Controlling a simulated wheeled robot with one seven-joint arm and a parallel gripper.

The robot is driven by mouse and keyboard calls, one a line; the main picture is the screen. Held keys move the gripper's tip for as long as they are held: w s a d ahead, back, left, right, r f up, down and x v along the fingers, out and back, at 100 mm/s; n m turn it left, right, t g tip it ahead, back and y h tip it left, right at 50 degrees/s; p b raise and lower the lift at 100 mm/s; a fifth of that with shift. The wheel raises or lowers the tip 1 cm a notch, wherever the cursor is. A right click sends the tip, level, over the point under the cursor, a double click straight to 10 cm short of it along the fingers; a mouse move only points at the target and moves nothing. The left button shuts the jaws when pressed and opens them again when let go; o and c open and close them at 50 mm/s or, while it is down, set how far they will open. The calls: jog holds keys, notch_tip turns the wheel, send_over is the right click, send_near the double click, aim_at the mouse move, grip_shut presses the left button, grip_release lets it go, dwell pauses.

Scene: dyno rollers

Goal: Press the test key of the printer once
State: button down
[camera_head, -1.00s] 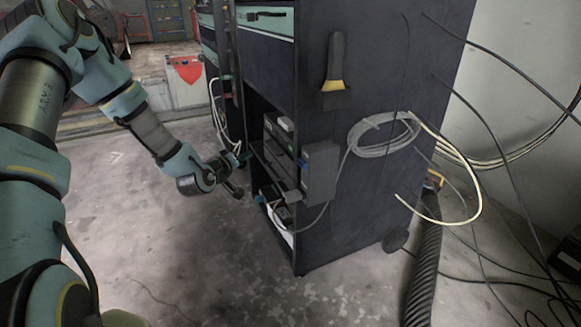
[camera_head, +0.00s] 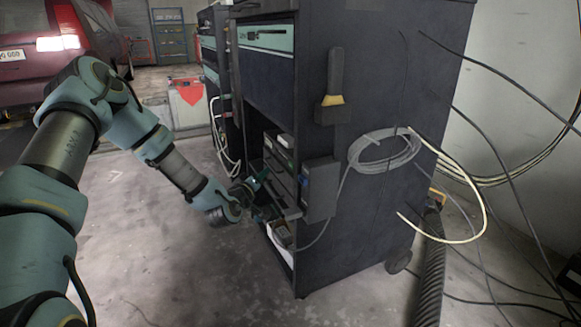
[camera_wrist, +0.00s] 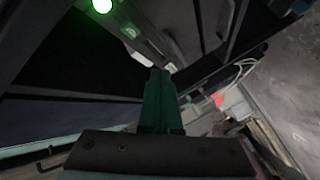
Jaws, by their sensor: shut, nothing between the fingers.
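My gripper (camera_head: 262,180) is at the open side of the dark cabinet, in front of its shelf. In the wrist view its green fingers (camera_wrist: 158,85) are shut together and empty, pointing into the cabinet. Dark box-shaped devices (camera_head: 283,160) stand on the shelf, and a white-edged device (camera_head: 281,234) sits lower down. I cannot tell which of them is the printer. A bright green lit spot (camera_wrist: 102,5) shows at the top of the wrist view, left of the fingertips. I cannot make out a labelled test key or see contact with one.
The dark cabinet (camera_head: 370,75) has a grey box (camera_head: 320,190), a brush (camera_head: 333,85) and a coiled grey cable (camera_head: 385,150) on its side. Loose cables hang at the right. A red car (camera_head: 60,50) stands at the back left. The floor (camera_head: 180,265) before the cabinet is clear.

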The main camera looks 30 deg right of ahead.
aim_at(289, 165)
jog(key=shift+s+d+b, duration=0.15)
jog(key=shift+s+d, duration=0.05)
jog(key=shift+d, duration=1.2)
jog(key=shift+s+d+b, duration=0.15)
jog(key=shift+d, duration=1.2)
jog(key=shift+d, duration=0.15)
jog(key=shift+d, duration=0.25)
jog(key=shift+s+d, duration=0.1)
jog(key=shift+d, duration=0.3)
dwell(0.4)
jog(key=shift+a, duration=0.8)
jog(key=shift+w+a, duration=0.2)
jog(key=shift+a, duration=1.05)
jog(key=shift+w+a, duration=0.2)
jog(key=shift+a, duration=1.05)
jog(key=shift+a, duration=0.1)
